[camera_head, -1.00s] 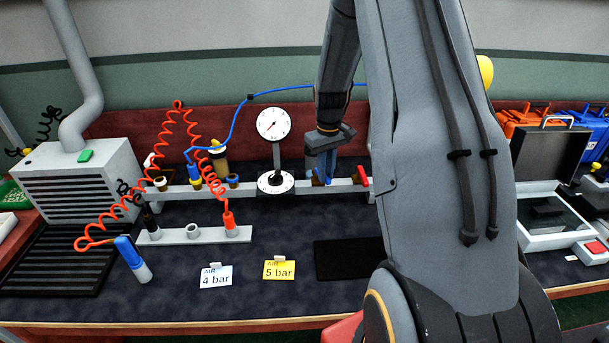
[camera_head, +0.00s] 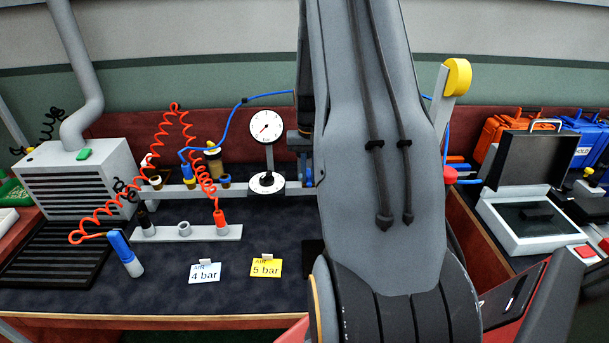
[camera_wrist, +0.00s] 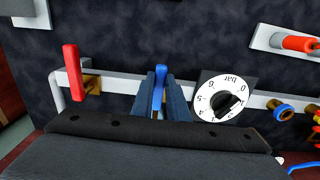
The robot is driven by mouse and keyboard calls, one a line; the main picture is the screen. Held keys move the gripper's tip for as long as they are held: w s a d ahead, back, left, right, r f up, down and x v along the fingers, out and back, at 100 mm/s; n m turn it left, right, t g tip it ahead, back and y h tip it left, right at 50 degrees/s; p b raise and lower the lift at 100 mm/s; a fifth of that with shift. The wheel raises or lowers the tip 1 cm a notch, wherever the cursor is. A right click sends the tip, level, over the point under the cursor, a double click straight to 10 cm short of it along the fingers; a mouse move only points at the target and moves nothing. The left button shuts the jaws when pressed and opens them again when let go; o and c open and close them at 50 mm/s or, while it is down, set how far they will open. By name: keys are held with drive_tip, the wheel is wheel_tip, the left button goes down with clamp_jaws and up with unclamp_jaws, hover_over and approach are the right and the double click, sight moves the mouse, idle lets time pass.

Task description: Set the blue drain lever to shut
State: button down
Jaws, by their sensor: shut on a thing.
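The blue drain lever (camera_wrist: 160,75) shows in the wrist view, upright in the picture between the two fingers of my gripper (camera_wrist: 161,92). The fingers are shut on it, and its lower part and valve body are mostly hidden between them. The lever sits on the pale rail (camera_wrist: 122,84). In the head view my arm hides the lever, and only a part of my gripper shows beside the arm's left edge. Whether the lever stands at open or shut is not clear from these views.
A red lever (camera_wrist: 72,70) on a brass valve stands left of my gripper in the wrist view. The regulator dial (camera_wrist: 223,98) is close on the right. The gauge (camera_head: 266,126), coiled red hose (camera_head: 205,170) and cards (camera_head: 205,272) are left of my arm in the head view.

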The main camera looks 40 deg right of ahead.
sight(309, 178)
drive_tip(key=shift+r, duration=0.1)
drive_tip(key=c, duration=1.7)
unclamp_jaws()
drive_tip(key=shift+r+b, duration=1.1)
drive_tip(key=shift+r, duration=2.75)
drive_tip(key=s+a+r+n, duration=0.1)
drive_tip(key=a+n, duration=0.1)
drive_tip(key=a, duration=0.7)
drive_tip(key=s+a+r+n, duration=0.1)
drive_tip(key=s+a+n, duration=0.1)
drive_tip(key=a, duration=0.8)
drive_tip(key=s+a+n, duration=0.1)
drive_tip(key=s+a, duration=0.2)
drive_tip(key=a, duration=0.1)
drive_tip(key=s+a+f+n+t, duration=0.1)
drive_tip(key=s+a, duration=0.3)
drive_tip(key=a, duration=0.1)
drive_tip(key=s+a+n, duration=0.1)
drive_tip(key=s+a, duration=0.2)
drive_tip(key=a, duration=0.2)
drive_tip(key=shift+s+a+f+n, duration=0.15)
drive_tip(key=shift+s+a+n, duration=0.1)
drive_tip(key=shift+s+n, duration=0.15)
